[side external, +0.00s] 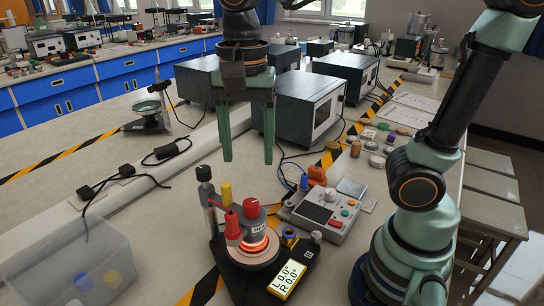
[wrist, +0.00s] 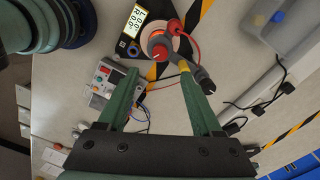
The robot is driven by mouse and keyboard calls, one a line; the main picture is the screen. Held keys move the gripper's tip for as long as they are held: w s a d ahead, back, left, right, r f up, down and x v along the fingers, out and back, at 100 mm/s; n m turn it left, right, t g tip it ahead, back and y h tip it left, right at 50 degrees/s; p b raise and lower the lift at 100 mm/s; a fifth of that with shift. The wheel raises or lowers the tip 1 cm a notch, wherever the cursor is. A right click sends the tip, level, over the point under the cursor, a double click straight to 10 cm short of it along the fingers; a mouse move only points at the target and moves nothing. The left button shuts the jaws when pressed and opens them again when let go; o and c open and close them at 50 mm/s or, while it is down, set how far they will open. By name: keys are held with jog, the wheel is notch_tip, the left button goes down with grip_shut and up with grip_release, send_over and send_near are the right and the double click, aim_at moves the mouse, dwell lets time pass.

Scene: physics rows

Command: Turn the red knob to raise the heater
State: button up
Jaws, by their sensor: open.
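The red knob (side external: 250,207) sits on top of a grey cylinder marked with partly readable lettering, over a glowing orange heater ring (side external: 257,243). In the wrist view the red knob (wrist: 160,53) shows a pale line on its top. A second red cylinder (side external: 232,224) with a red wire stands beside it. A yellow piece (side external: 226,192) and a black-topped post (side external: 204,174) are behind. My gripper (side external: 248,160) is open and empty, pointing down above the knob and apart from it. In the wrist view my gripper (wrist: 160,76) has its fingertips spread either side of the knob's near side.
A yellow display (side external: 288,280) reads L 0.0° and R 0.0°. A control box (side external: 325,213) with buttons stands to the right. A clear bin (side external: 70,265) is at the left front. Grey instrument boxes (side external: 298,108) stand behind my gripper. Black cables lie on the left bench.

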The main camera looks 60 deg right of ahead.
aim_at(251, 202)
notch_tip(251, 202, down, 11)
jog(key=shift+r, duration=0.15)
dwell(0.4)
grip_shut()
